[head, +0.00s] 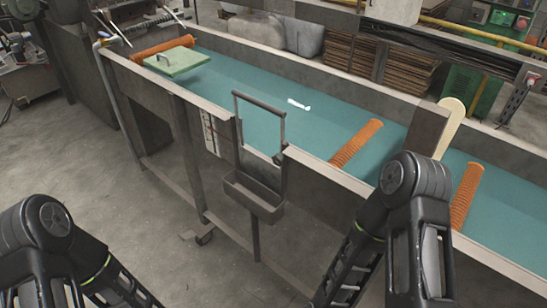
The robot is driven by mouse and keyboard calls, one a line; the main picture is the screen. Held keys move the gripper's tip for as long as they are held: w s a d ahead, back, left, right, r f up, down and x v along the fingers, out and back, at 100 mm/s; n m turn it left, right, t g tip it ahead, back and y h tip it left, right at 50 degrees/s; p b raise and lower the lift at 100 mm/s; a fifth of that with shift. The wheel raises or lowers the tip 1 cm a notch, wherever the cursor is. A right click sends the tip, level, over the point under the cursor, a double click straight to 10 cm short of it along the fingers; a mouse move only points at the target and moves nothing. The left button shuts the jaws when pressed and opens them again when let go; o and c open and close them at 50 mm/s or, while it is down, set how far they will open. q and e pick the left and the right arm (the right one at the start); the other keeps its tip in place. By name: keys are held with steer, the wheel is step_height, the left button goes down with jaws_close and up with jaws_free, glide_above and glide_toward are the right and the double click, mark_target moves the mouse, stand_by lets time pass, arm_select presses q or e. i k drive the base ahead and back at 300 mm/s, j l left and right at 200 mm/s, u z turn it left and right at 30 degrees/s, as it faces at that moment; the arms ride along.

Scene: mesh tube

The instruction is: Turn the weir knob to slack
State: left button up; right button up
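A long channel of teal water (240,88) runs from the upper left to the lower right. My two arms show in the lower left and lower right, but neither gripper's fingertips are visible.
Orange mesh tubes lie across the channel, one in the middle (357,141) and one farther right (465,195). A green board with a handle (176,61) sits at the left end. A metal trough (253,195) hangs on the near wall. The concrete floor (90,165) at left is mostly clear.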

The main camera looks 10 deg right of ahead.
mark_target(278, 159)
steer(key=j+z, duration=0.1)
steer(key=z, duration=1.2)
steer(key=j+z, duration=0.4)
steer(key=k+j+z, duration=0.15)
steer(key=j+z, duration=0.2)
steer(key=k+j+z, duration=0.15)
steer(key=j+z, duration=0.25)
steer(key=k+j+z, duration=0.2)
steer(key=z, duration=0.15)
steer(key=k+j+z, duration=0.25)
steer(key=z, duration=0.15)
steer(key=k+j, duration=0.35)
steer(key=k+j+z, duration=0.1)
steer(key=k+j, duration=0.25)
steer(key=k, duration=0.2)
steer(key=k+j, duration=0.3)
steer(key=k, duration=0.15)
steer(key=z, duration=0.05)
